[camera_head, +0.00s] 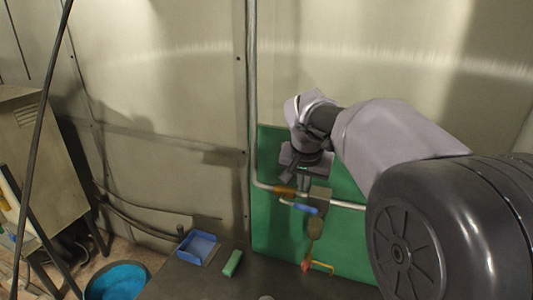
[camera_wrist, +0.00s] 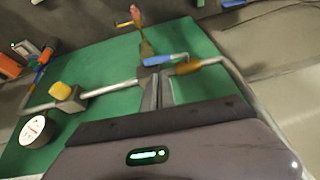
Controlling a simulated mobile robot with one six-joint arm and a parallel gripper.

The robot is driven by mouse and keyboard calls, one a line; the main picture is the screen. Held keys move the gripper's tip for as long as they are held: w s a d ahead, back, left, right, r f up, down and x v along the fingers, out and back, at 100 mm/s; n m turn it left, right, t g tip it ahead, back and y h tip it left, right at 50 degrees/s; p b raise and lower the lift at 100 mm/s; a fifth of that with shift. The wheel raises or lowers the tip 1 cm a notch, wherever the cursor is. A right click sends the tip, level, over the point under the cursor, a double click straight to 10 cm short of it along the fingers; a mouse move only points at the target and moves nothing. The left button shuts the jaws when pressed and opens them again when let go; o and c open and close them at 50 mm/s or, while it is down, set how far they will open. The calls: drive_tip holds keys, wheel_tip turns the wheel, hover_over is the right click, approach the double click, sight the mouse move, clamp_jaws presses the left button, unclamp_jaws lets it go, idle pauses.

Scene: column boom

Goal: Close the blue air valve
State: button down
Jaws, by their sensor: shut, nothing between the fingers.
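The blue valve handle (camera_head: 306,209) sits on the pipe in front of the green panel (camera_head: 270,160). In the wrist view the handle (camera_wrist: 164,59) lies roughly along the pipe, just beyond my fingertips. A brass-coloured fitting (camera_head: 285,191) is beside it on the pipe. My gripper (camera_head: 303,187) is shut and empty, pointing down just above the valve. It also shows in the wrist view (camera_wrist: 157,88), with the fingers together. I cannot tell whether the fingertips touch the handle or the valve body.
A yellow knob (camera_wrist: 67,90) and a round white gauge (camera_wrist: 36,130) are further along the pipework. A branch with a red-and-yellow valve (camera_head: 320,266) hangs below. A blue tray (camera_head: 198,247) and green block (camera_head: 233,263) lie on the dark bench. A blue tub (camera_head: 118,283) stands left.

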sight(307, 207)
drive_tip(key=x, duration=0.4)
drive_tip(key=d+x, duration=0.1)
drive_tip(key=x, duration=0.8)
drive_tip(key=shift+w+d+r, duration=0.15)
drive_tip(key=shift+d, duration=0.2)
drive_tip(key=shift+w+a+f, duration=0.15)
drive_tip(key=shift+w+f, duration=0.05)
drive_tip(key=shift+f, duration=0.15)
drive_tip(key=shift+s, duration=0.1)
